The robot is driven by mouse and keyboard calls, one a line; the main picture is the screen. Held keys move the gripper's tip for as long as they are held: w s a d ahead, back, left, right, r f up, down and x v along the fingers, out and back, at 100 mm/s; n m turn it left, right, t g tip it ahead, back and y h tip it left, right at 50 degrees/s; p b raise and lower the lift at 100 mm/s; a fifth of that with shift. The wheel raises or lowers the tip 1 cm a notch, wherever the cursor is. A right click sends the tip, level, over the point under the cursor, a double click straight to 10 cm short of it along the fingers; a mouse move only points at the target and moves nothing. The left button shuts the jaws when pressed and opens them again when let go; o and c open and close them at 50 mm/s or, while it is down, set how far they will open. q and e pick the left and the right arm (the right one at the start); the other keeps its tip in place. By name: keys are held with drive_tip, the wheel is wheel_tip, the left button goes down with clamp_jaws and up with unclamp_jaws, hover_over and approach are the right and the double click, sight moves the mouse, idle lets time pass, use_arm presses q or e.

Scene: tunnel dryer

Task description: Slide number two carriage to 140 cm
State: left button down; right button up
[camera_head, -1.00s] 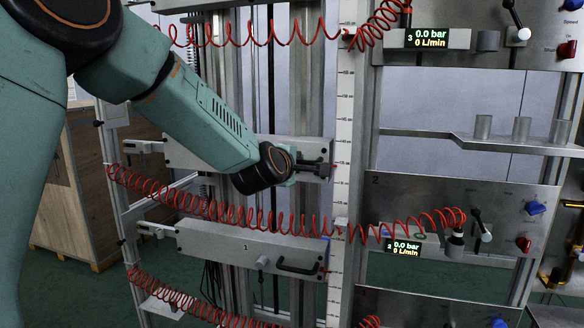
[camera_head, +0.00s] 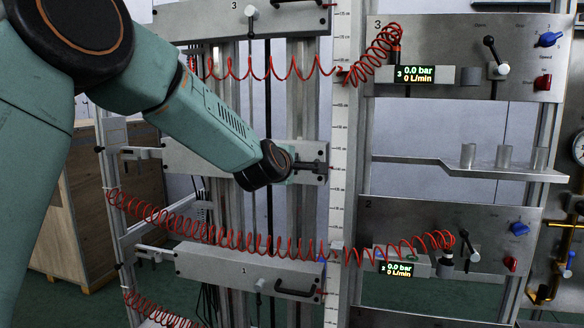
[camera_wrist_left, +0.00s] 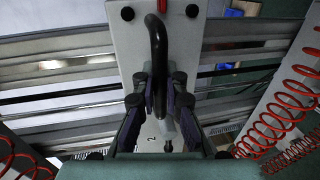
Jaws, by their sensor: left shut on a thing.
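The number two carriage (camera_head: 190,160) is the middle grey plate on the upright rails, between carriage 3 above and carriage 1 below. Its dark handle (camera_head: 312,165) is at the plate's right end. My left gripper (camera_head: 290,163) is at that handle. In the left wrist view, my left gripper (camera_wrist_left: 160,92) has its fingers closed around the black handle (camera_wrist_left: 158,45), and part of a "2" shows on the plate (camera_wrist_left: 128,45). The upright scale (camera_head: 340,130) stands just right of the carriage; its marks are too small to read surely. My right gripper is out of view.
Carriage 3 (camera_head: 185,24) is at the top, carriage 1 (camera_head: 205,265) below. Red coiled hoses (camera_head: 230,232) cross in front of the rails. Valve panel 2 (camera_head: 400,215) and a shelf with metal cups (camera_head: 440,162) are at right. A wooden crate (camera_head: 95,205) stands at left.

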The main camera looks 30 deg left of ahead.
use_arm(q)
drive_tip(key=c, duration=1.4)
unclamp_jaws()
drive_tip(key=shift+d+f, duration=0.1)
drive_tip(key=shift+f, duration=0.1)
drive_tip(key=shift+s, duration=0.15)
drive_tip(key=v, duration=0.7)
drive_tip(key=shift+s, duration=0.15)
drive_tip(key=shift+r, duration=0.1)
